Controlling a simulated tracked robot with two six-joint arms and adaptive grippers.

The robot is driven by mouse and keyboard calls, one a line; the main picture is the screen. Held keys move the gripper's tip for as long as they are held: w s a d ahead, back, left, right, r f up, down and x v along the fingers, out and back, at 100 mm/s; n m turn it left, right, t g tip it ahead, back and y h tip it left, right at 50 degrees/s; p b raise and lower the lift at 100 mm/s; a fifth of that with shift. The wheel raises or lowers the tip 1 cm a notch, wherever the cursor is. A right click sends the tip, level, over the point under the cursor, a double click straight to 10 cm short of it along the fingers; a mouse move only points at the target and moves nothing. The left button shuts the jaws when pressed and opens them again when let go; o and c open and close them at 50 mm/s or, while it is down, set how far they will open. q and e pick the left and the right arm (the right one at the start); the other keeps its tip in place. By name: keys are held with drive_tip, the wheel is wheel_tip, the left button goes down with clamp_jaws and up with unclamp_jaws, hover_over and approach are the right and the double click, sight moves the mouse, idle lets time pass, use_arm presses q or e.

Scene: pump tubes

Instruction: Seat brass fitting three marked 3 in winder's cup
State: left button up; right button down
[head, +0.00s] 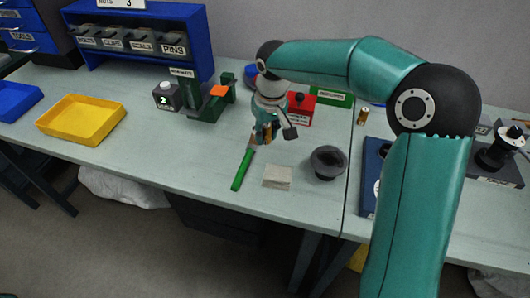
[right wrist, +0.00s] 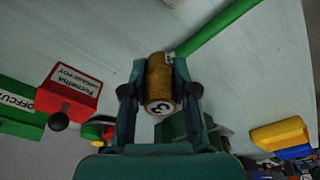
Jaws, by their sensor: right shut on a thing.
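My right gripper (head: 265,135) is shut on a brass fitting, held above the bench. In the right wrist view the brass fitting (right wrist: 160,82) sits between both fingers of the gripper (right wrist: 160,95), and its pale end face carries a 3. In the head view the fitting is mostly hidden by the fingers. Another small brass fitting (head: 362,116) stands on the bench to the right. A black device on a dark base (head: 496,155) stands at the far right; I cannot tell whether it is the winder, and no cup is clear on it. My left gripper is not in view.
A green-handled tool (head: 243,170), a beige block (head: 277,177) and a dark round bowl (head: 327,162) lie near the gripper. A green stand (head: 208,105) and red box (head: 300,108) are behind. A yellow tray (head: 80,120) is left.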

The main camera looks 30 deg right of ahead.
sight(266, 158)
drive_tip(key=shift+s+f, duration=0.1)
drive_tip(key=shift+f, duration=3.4)
drive_tip(key=c, duration=0.9)
unclamp_jaws()
drive_tip(key=shift+f, duration=0.1)
